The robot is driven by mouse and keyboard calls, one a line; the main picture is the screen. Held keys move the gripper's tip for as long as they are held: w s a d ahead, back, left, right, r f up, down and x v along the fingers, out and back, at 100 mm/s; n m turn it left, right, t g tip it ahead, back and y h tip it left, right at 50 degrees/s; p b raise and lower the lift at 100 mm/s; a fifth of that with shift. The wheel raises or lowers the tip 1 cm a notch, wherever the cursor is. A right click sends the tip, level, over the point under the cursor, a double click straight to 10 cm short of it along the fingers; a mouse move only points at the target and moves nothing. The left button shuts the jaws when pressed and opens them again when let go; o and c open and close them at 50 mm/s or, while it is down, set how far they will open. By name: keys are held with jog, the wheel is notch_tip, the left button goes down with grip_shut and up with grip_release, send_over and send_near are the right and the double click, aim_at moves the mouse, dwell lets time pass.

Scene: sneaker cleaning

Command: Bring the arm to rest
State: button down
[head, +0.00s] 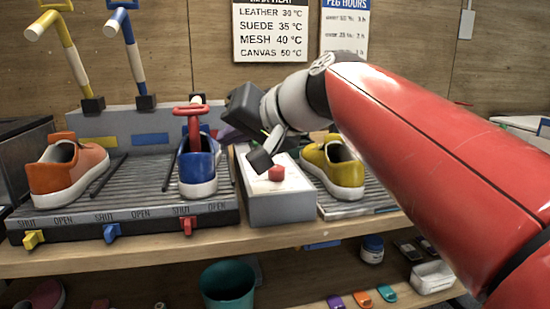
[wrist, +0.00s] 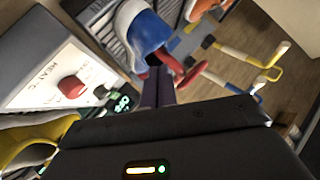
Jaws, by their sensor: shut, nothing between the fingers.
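My gripper (wrist: 158,88) shows in the wrist view with its dark fingers together and nothing between them. In the head view my red arm reaches in from the right, and its dark end hangs above the grey heater box (head: 255,207). The fingers are partly hidden there. In the wrist view the fingertips overlap the picture of the blue sneaker (wrist: 146,36) and the red nozzle (wrist: 190,78); I cannot tell the gap. The heater's red knob (head: 276,173) lies below my wrist. The small display (wrist: 123,102) seems to read OFF.
An orange sneaker (head: 68,168) stands on the left rack and a yellow sneaker (head: 333,165) on the right rack. Yellow (head: 33,239), blue (head: 111,233) and red (head: 188,226) levers sit under SHUT labels. Yellow and blue nozzles stand upright behind. A teal bin (head: 228,287) is below.

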jog(key=s+d+f+g+h, duration=0.1)
jog(key=s+d+f+h, duration=0.2)
jog(key=s+d+f, duration=0.3)
jog(key=s+d+f+m+h, duration=0.1)
jog(key=s+d+f+h, duration=0.2)
jog(key=f, duration=1.1)
jog(key=s+d+f+g+h, duration=0.1)
jog(key=s+d+f+h, duration=0.3)
jog(key=s+d+f, duration=0.5)
jog(key=d+f, duration=0.1)
jog(key=d, duration=0.3)
jog(key=shift+d+f+m+g, duration=0.2)
jog(key=shift+f+m+g, duration=0.1)
jog(key=shift+m, duration=0.1)
